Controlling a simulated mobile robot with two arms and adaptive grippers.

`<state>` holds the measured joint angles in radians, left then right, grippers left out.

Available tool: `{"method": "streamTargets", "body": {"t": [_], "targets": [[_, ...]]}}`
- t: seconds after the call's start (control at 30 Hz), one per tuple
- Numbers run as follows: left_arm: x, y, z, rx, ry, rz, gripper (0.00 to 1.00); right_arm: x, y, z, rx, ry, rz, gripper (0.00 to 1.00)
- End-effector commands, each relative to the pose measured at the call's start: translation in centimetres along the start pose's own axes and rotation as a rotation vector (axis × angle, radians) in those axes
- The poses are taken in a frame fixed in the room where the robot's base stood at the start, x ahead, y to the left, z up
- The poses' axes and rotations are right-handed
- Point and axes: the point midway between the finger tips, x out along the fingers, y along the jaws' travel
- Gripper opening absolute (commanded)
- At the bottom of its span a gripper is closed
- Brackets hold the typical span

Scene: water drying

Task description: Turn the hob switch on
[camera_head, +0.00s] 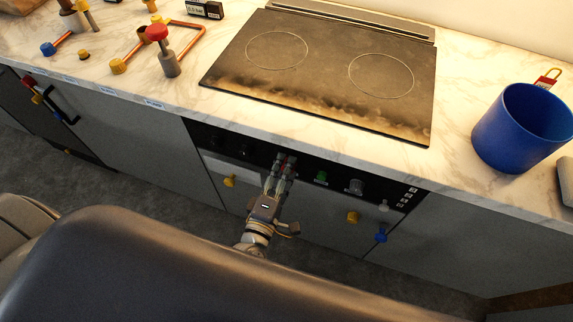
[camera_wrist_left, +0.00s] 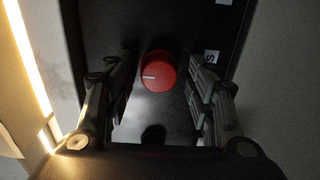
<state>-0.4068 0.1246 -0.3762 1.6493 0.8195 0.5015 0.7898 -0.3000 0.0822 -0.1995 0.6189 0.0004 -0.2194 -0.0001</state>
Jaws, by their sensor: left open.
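The hob (camera_head: 335,68) is a dark plate with two ring marks, set in the marble worktop. Below its front edge is a black control panel (camera_head: 400,194) with several knobs. My left gripper (camera_head: 285,160) is at this panel, in front of a red knob. In the left wrist view the red round knob (camera_wrist_left: 158,71) with a white mark sits between the open fingers of the left gripper (camera_wrist_left: 160,90). The fingers stand apart on both sides of it, and I see no clear contact. My right gripper is not in view.
A green knob (camera_head: 321,177) and a grey knob (camera_head: 356,186) sit right of the gripper. A blue pot (camera_head: 519,130) stands on the worktop at right. Pipes with a red-topped valve (camera_head: 157,33) lie at left. Yellow and blue handles stick out below the panel.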

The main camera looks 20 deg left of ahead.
Motion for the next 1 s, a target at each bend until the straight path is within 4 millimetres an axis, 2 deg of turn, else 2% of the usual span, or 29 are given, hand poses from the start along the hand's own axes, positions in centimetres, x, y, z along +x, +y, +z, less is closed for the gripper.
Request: {"method": "streamTargets", "body": {"t": [0.3, 0.5, 0.63, 1.0], "targets": [[-6.8, -0.1, 0.0, -0.001, -0.001, -0.003, 0.51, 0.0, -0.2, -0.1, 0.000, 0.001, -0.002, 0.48], [-9.5, 0.0, 0.0, 0.000, -0.001, -0.001, 0.51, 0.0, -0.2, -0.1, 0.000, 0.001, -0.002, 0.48], [-10.2, 0.1, 0.0, -0.001, 0.000, 0.001, 0.51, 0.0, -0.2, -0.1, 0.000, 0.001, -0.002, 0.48], [-10.3, 0.1, 0.0, -0.002, 0.000, 0.001, 0.51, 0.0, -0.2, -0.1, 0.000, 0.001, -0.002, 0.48]]}}
